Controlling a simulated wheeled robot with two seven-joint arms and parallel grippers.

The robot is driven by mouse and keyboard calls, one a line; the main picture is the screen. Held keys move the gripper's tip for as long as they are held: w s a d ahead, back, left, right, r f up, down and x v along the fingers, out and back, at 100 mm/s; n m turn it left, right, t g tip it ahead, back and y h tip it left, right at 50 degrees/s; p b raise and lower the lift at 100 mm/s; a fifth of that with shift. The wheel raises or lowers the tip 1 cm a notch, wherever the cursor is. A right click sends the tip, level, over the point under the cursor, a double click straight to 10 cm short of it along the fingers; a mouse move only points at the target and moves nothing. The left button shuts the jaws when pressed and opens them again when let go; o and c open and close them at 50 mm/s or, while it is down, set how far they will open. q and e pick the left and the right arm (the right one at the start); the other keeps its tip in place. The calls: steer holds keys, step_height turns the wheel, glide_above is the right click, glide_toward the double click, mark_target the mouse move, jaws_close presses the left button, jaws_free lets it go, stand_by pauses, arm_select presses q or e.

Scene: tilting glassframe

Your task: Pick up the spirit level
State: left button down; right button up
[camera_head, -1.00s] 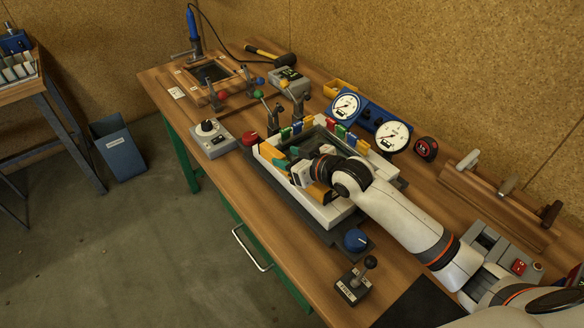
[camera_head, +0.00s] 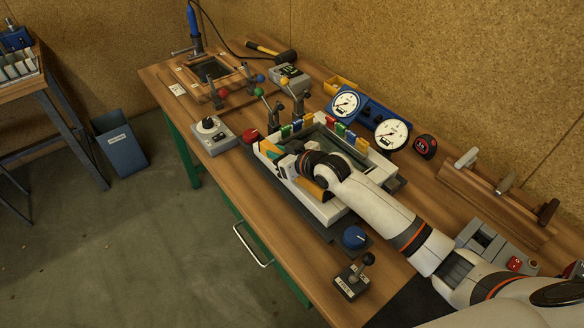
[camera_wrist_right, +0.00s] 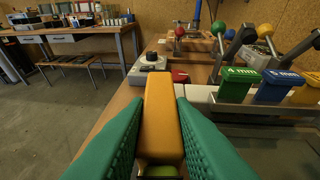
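The spirit level is a yellow-orange bar (camera_wrist_right: 162,115) in the right wrist view, with a green vial at its near end. In the head view its orange side (camera_head: 312,187) shows below my right wrist, over the white-rimmed tray (camera_head: 338,211). My right gripper (camera_head: 281,162) is over the tray. In the right wrist view the green fingers of this gripper (camera_wrist_right: 160,130) stand on both sides of the bar and appear to press on it. My wrist hides much of the bar in the head view, and I cannot tell its clearance. My left gripper is not in view.
Small coloured bins (camera_wrist_right: 272,85) line the tray's far rim. A grey box with a black knob (camera_head: 211,135) and a red knob (camera_head: 250,136) stand past its left end. A blue knob (camera_head: 353,237) and joystick (camera_head: 353,279) stand at the front. Gauges (camera_head: 391,135) stand behind.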

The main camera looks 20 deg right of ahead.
jaws_close()
